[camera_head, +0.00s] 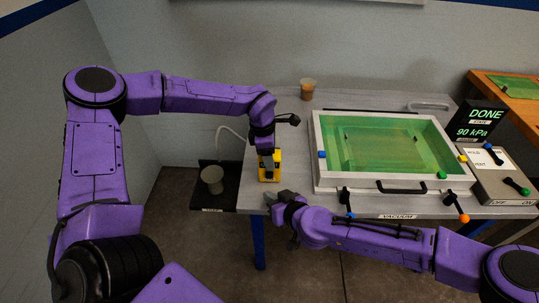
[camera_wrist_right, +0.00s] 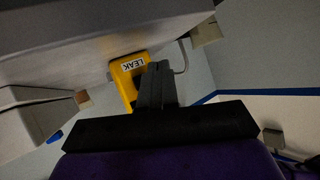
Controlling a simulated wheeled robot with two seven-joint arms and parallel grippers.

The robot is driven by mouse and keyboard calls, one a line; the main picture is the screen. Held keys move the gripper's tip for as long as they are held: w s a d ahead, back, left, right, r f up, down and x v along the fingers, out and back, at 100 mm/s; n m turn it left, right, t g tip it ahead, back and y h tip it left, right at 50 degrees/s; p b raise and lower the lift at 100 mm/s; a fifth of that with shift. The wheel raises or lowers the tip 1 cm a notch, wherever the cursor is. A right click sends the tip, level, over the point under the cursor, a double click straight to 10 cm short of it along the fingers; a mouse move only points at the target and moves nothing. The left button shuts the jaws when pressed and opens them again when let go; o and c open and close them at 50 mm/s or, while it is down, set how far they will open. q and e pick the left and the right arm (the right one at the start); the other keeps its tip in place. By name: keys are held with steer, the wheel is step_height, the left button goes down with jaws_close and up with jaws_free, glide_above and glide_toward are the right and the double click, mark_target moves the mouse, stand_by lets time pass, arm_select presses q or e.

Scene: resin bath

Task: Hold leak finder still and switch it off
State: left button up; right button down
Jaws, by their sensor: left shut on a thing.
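The leak finder (camera_head: 272,178) is a small yellow box standing near the left front of the grey table. My left gripper (camera_head: 267,158) comes down on it from above and is shut on it, covering part of its top and front. In the right wrist view the leak finder (camera_wrist_right: 127,78) shows its yellow side and a white LEAK label, upside down. My right gripper (camera_head: 278,199) is at the table's front edge, just in front of the leak finder. Its fingers (camera_wrist_right: 157,75) look closed together and empty, overlapping the leak finder in the picture. I cannot make out its switch.
A resin bath with a white frame (camera_head: 317,165) and green inside fills the table's middle right; its front has a black handle (camera_head: 402,188). A cup (camera_head: 308,89) stands at the back. A grey pot (camera_head: 212,179) sits on a dark shelf at left. A control box (camera_head: 502,178) is at right.

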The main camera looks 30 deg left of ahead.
mark_target(266, 179)
steer(key=shift+w+a, duration=0.65)
steer(key=shift+w, duration=0.35)
steer(key=shift+w+a, duration=0.65)
steer(key=shift+w, duration=0.35)
steer(key=shift+w, duration=0.1)
stand_by(0.3)
steer(key=shift+w+a, duration=0.2)
steer(key=shift+w, duration=0.1)
steer(key=shift+s+d, duration=0.3)
steer(key=shift+s, duration=0.15)
arm_select(q)
steer(key=o, duration=1.2)
arm_select(e)
steer(key=s+d, duration=0.2)
steer(key=s, duration=0.1)
steer(key=s+d, duration=0.1)
steer(key=s, duration=0.1)
steer(key=shift+d, duration=0.1)
